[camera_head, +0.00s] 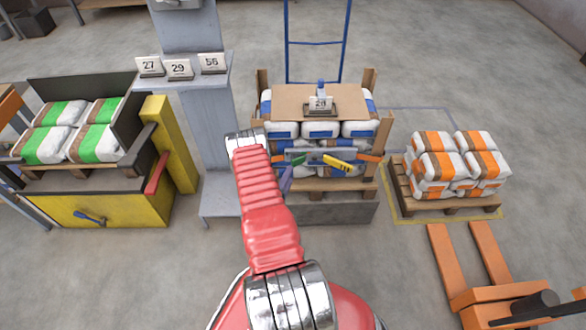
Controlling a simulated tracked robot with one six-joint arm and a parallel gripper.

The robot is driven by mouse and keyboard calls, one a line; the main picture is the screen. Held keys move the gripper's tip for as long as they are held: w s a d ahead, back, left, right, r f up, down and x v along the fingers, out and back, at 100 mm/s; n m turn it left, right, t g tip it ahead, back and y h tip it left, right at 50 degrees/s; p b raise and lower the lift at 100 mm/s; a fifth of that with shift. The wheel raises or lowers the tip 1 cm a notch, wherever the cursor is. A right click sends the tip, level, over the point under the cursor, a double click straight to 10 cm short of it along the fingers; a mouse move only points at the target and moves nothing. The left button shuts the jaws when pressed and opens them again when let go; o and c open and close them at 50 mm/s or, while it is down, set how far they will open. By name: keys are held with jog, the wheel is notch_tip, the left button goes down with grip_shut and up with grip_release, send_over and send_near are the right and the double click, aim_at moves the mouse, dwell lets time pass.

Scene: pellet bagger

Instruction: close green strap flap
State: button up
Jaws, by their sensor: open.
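A grey bar (310,154) runs across the front of the middle pallet stack. A small green flap (298,160) shows at its left part, slanted and partly overlapped by a purple flap (287,178) that hangs down. A yellow flap (338,164) with dark marks sits to the right, and an orange flap (370,157) farther right. How the green flap is fastened is too small to tell. My red arm rises just left of the flaps, with a silver joint at its top. I cannot make out my gripper's fingers.
White-and-blue bags (358,128) are stacked under a cardboard sheet (290,101). Orange-striped bags (458,163) sit on a pallet at right, with an orange pallet jack (490,292) in front. A grey column (205,125) and a yellow bench with green-striped bags (98,145) stand left.

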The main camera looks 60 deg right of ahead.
aim_at(294, 165)
jog(key=d, duration=0.5)
jog(key=shift+w+d, duration=0.25)
jog(key=shift+d, duration=0.1)
jog(key=shift+c, duration=0.7)
jog(key=c, duration=0.9)
